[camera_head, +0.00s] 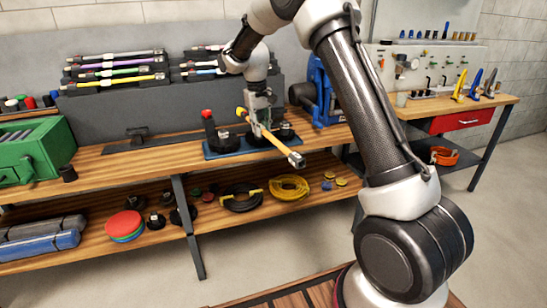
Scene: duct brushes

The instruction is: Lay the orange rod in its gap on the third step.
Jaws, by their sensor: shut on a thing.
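My gripper (259,117) is shut on the orange rod (272,137), a yellow-orange bar with a pale metal block at its near end. The rod is tilted in the picture, running from upper left to lower right, above the front of the bench. The dark grey stepped rack (105,112) stands at the back left, apart from the rod. Several coloured rods lie on its steps in a left group (115,72) and a right group (198,70). My arm hides the right end of the right group. I cannot make out the gap on the third step.
A blue machine (321,95) stands right of the rack. A green box (35,150) is at the far left. The bench front (130,160) is mostly clear.

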